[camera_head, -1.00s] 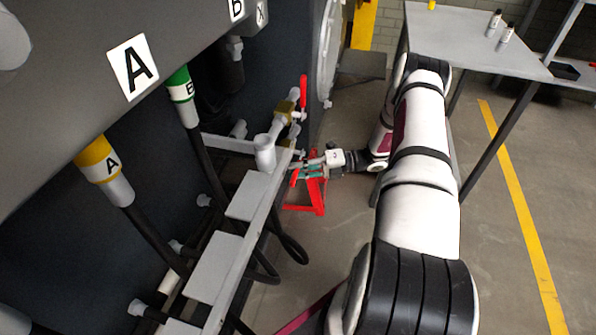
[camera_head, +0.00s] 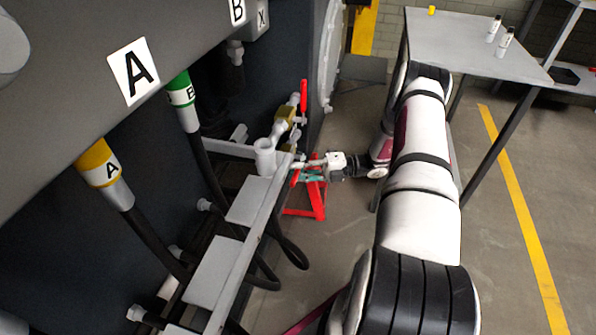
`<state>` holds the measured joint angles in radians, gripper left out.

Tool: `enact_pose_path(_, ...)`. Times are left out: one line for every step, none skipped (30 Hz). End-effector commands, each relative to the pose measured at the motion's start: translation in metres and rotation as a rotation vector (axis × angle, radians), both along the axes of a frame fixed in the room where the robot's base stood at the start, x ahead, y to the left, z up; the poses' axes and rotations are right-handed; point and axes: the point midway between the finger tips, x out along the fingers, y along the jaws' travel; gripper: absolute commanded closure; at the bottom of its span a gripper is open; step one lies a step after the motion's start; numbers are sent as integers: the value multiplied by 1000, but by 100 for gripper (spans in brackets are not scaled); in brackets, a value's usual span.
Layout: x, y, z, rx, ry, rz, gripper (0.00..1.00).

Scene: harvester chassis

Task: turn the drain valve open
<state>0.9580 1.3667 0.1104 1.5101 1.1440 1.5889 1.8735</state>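The valve has a brass body (camera_head: 286,113) on a pale pipe beside the dark chassis wall. Its red lever (camera_head: 303,95) stands upright above the brass part. My gripper (camera_head: 303,166) is at the end of my arm, below the lever and slightly toward the camera, apart from it. Its fingers point left toward the end of the grey rail. They are small and overlap red and green parts, so I cannot tell whether they are open or shut, or touching anything.
A red stand (camera_head: 318,203) is on the floor under my gripper. A grey rail (camera_head: 240,272) with flat plates and black hoses runs along the chassis. Yellow hose A (camera_head: 98,162) and green hose B (camera_head: 181,92) hang at left. A grey table (camera_head: 462,38) stands at right.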

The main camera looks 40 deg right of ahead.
Motion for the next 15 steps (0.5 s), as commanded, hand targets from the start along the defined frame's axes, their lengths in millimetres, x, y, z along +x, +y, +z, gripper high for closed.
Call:
enact_pose_path(0, 0, 1, -1, -2, 0, 62)
enact_pose_path(0, 0, 1, -1, -2, 0, 61)
enact_pose_path(0, 0, 0, -2, -1, 1, 61)
enact_pose_path(0, 0, 0, -2, -1, 1, 61)
enact_pose_path(0, 0, 0, -2, -1, 1, 61)
enact_pose_path(0, 0, 0, -2, -1, 2, 61)
enact_pose_path(0, 0, 0, -2, -1, 2, 61)
enact_pose_path(0, 0, 0, -2, -1, 2, 61)
enact_pose_path(0, 0, 0, -2, -1, 2, 61)
enact_pose_path(0, 0, 0, -2, -1, 3, 61)
enact_pose_path(-1, 0, 0, -2, -1, 3, 61)
enact_pose_path(-2, -2, 0, -3, -1, 2, 61)
enact_pose_path(-3, -3, -1, -3, -1, 2, 61)
enact_pose_path(-4, -6, -1, -3, -1, 2, 61)
enact_pose_path(-6, -10, -1, -4, 0, 1, 61)
